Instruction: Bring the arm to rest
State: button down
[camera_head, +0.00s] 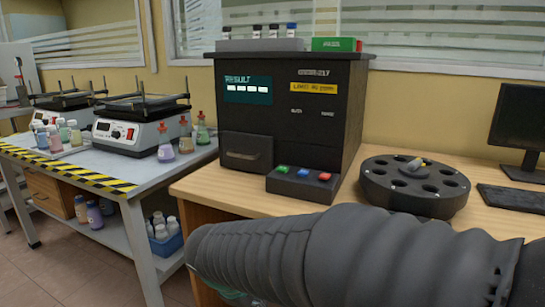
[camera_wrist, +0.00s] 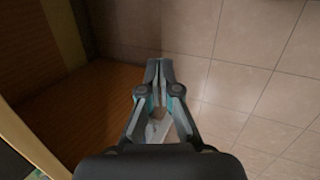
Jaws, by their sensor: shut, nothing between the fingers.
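My gripper (camera_wrist: 160,68) is shut and empty in the wrist view, its fingertips together. It points down toward the tiled floor (camera_wrist: 240,75). In the head view my arm, in a dark ribbed sleeve, crosses the lower right in front of the wooden table (camera_head: 205,187). The gripper itself is hidden behind the arm there, with only a small pale teal patch showing below the sleeve.
A black analyser (camera_head: 290,120) with coloured buttons stands on the wooden table beside a round black carousel (camera_head: 413,203). A monitor (camera_head: 520,125) and keyboard (camera_head: 512,198) are at the right. A grey bench (camera_head: 95,165) with shakers and flasks stands at the left.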

jog(key=s+d+r+m+y, duration=0.1)
jog(key=s+d+r+m, duration=0.1)
jog(key=s+d+m, duration=0.4)
jog(key=s+d+r+m+t+y, duration=0.1)
jog(key=s+d+r+m+y, duration=0.1)
jog(key=s+d+m, duration=0.5)
jog(key=d+r, duration=0.1)
jog(key=d, duration=0.4)
jog(key=shift+d+t, duration=0.3)
jog(key=shift+d, duration=0.05)
